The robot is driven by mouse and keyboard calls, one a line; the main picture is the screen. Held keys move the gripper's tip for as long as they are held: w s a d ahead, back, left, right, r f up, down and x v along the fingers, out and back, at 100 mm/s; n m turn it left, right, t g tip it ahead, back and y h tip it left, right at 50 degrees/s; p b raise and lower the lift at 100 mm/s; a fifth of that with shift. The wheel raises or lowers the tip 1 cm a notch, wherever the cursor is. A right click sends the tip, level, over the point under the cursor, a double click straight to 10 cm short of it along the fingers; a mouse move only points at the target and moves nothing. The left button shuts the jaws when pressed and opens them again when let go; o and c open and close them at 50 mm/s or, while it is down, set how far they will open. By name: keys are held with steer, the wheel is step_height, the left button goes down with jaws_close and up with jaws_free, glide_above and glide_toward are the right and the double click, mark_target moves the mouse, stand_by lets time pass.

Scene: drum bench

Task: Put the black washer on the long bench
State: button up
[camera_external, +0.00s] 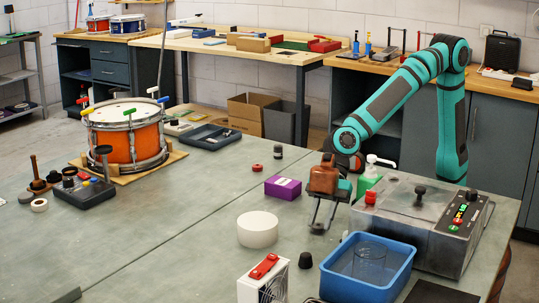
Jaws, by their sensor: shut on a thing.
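My gripper (323,228) hangs fingers-down over the right part of the large grey-green bench (190,250), between the white roll and the grey machine. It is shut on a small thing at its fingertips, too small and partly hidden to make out. I cannot tell from this view whether it is the black washer; no black washer shows clearly elsewhere. The fingertips look close to the bench top; I cannot tell whether they touch it. A long wood-topped bench (215,48) stands at the back.
Near my gripper are a white roll (258,229), a purple box (282,188), a blue bin (343,286), a grey machine (400,215) and a green bottle (368,181). An orange drum (125,137) stands at left. The bench's middle is mostly clear.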

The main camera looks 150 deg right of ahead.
steer(key=shift+f, duration=0.1)
steer(key=o, duration=1)
steer(key=shift+s+r, duration=0.2)
steer(key=shift+r, duration=0.1)
steer(key=v, duration=1)
steer(key=shift+s+d+r, duration=0.1)
steer(key=shift+s+r, duration=0.1)
steer(key=shift+s, duration=0.05)
steer(key=shift+o, duration=0.9)
steer(key=shift+s+r, duration=0.3)
